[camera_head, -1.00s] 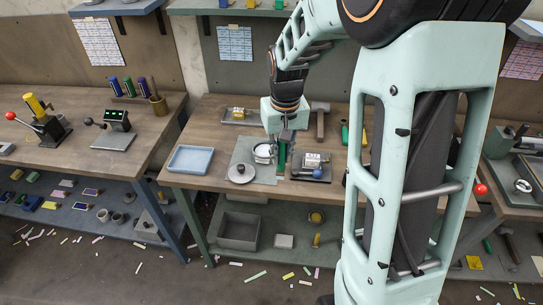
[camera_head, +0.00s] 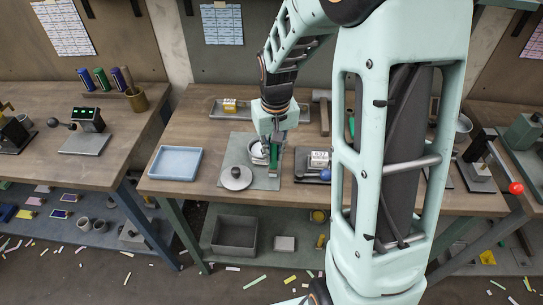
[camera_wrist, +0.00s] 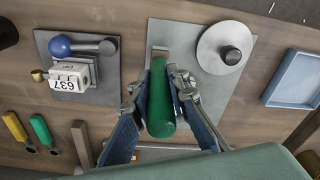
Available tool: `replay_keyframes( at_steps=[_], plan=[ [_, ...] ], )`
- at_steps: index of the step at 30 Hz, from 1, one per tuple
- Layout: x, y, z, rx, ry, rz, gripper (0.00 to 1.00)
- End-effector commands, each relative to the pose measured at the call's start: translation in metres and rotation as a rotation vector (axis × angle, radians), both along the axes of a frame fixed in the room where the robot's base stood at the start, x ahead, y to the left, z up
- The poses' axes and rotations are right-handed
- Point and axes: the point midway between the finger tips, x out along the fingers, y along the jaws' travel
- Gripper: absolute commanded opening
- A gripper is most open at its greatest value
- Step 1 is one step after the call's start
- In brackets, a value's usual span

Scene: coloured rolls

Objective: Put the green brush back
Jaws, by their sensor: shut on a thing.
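The green brush (camera_wrist: 160,100) is held between the two fingers of my gripper (camera_wrist: 158,84) in the wrist view. Its pale ferrule end points away from my palm, over the grey mat (camera_wrist: 186,32). In the head view the brush (camera_head: 273,163) hangs below my gripper (camera_head: 275,140), upright, over the right part of the mat. Whether its lower end touches the mat cannot be told.
A grey disc with a black knob (camera_head: 236,178) lies on the mat. A counter device with a blue ball (camera_wrist: 62,45) stands close to the right of the brush in the head view. A blue tray (camera_head: 175,163), a hammer (camera_head: 323,118) and a yellow-block tray (camera_head: 230,106) surround the area.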

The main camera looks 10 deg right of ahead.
Motion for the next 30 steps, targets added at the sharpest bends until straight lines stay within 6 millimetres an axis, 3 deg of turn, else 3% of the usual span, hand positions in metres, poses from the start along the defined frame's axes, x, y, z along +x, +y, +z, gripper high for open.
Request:
replay_keyframes(
  at_steps=[2,14,15,20,30],
  plan=[
    [-0.0009,-0.0004,-0.012,0.0,-0.001,0.0,0.0],
    [-0.0013,-0.0004,-0.015,0.0,-0.001,0.0,0.0],
    [-0.0014,-0.0004,-0.0153,0.0,-0.001,0.0,0.16],
    [-0.0015,-0.0004,-0.0143,0.0,0.0,0.0,0.33],
    [-0.0013,-0.0005,-0.0101,0.0,-0.001,0.0,0.33]
  ],
)
